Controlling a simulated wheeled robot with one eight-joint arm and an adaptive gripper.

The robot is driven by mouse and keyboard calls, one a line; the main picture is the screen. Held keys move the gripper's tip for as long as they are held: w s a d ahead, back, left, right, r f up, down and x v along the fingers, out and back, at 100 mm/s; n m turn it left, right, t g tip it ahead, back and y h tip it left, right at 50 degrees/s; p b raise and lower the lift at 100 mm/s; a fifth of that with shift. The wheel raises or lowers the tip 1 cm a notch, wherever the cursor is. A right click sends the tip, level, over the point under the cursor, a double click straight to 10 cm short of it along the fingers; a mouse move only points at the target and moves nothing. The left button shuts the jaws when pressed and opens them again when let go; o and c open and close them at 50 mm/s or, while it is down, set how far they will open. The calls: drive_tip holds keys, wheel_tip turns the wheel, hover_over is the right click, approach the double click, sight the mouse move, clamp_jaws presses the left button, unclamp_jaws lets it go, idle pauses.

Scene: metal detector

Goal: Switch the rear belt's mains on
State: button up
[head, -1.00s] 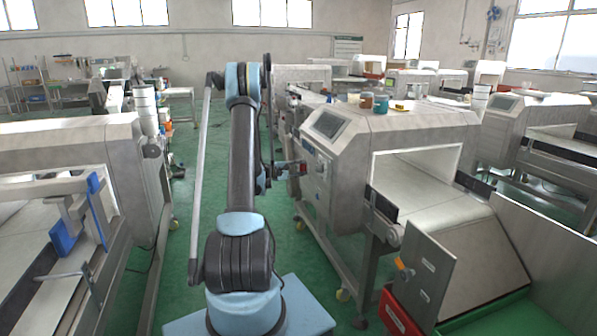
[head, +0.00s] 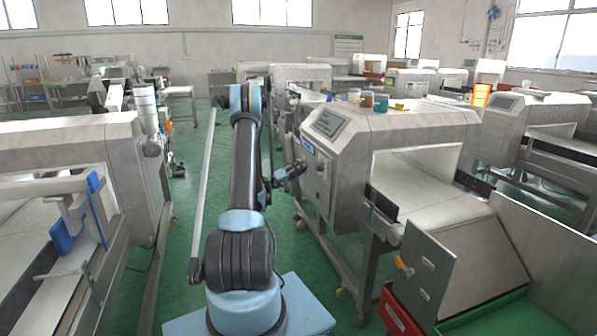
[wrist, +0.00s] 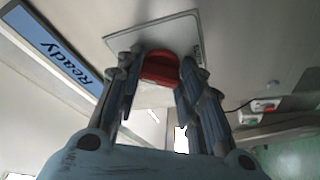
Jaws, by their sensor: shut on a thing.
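A red rotary switch handle (wrist: 160,67) sits on a pale square plate (wrist: 190,30) on the machine's side panel, in the wrist view. My gripper (wrist: 160,80) is shut on this handle, a finger on each side. In the head view my gripper (head: 298,170) reaches the left side panel of the middle metal detector (head: 400,125), and the switch is hidden there. A blue display (wrist: 52,50) reading "Ready" is beside the plate; in the head view it shows small below the tilted screen (head: 329,123).
Jars (head: 367,99) and a small yellow item (head: 400,106) stand on the detector's top. An orange lamp (head: 482,95) glows at the back right. Another machine (head: 70,140) stands at left. Green floor (head: 190,215) is clear between the machines.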

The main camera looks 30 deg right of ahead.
drive_tip(key=shift+w+f+m+g+h, duration=0.1)
drive_tip(key=shift+m+g+h, duration=0.4)
drive_tip(key=shift+m, duration=0.9)
drive_tip(key=o, duration=1.1)
drive_tip(key=shift+c, duration=0.2)
